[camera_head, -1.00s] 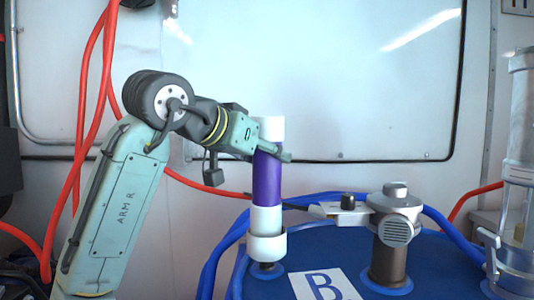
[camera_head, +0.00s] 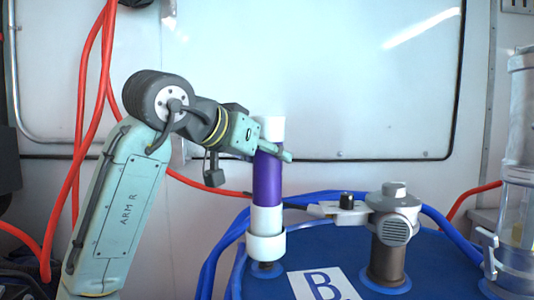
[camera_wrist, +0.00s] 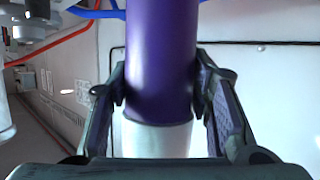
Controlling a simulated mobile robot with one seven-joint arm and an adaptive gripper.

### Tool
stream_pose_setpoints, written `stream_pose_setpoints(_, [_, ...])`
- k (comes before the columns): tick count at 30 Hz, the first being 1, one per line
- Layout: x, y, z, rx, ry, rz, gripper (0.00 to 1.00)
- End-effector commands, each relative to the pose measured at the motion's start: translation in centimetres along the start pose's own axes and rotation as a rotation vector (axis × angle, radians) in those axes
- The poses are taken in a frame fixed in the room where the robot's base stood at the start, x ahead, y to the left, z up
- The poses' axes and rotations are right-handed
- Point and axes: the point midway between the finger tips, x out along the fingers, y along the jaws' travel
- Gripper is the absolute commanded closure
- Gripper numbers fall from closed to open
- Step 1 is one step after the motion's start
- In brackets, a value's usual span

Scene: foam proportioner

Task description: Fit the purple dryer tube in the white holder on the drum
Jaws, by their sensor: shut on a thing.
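The purple dryer tube (camera_head: 267,178) stands upright with a white cap at each end. My gripper (camera_head: 270,150) is shut on its upper part, just below the top cap. The white holder (camera_head: 266,247) is a ring on a short dark post on the blue drum (camera_head: 330,255). The tube's lower white end is at the holder's mouth and looks in line with it; how deep it sits inside cannot be told. In the wrist view my gripper's fingers (camera_wrist: 162,95) press both sides of the purple tube (camera_wrist: 160,50), with a white cap close to the palm.
A grey metal fitting (camera_head: 393,215) with a side arm reaching toward the tube stands on the drum, right of the holder. Blue hoses (camera_head: 215,265) curve around the drum. A clear cylinder (camera_head: 518,150) stands at the far right. Red hoses hang at the left.

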Motion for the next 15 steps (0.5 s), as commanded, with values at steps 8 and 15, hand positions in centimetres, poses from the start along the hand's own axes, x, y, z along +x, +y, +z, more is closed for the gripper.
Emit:
stream_pose_setpoints(8, [0.07, 0.00, 0.21, 0.000, 0.003, 0.000, 1.00])
stream_pose_setpoints(15, [0.25, -0.01, 0.66, 0.000, 0.003, 0.000, 1.00])
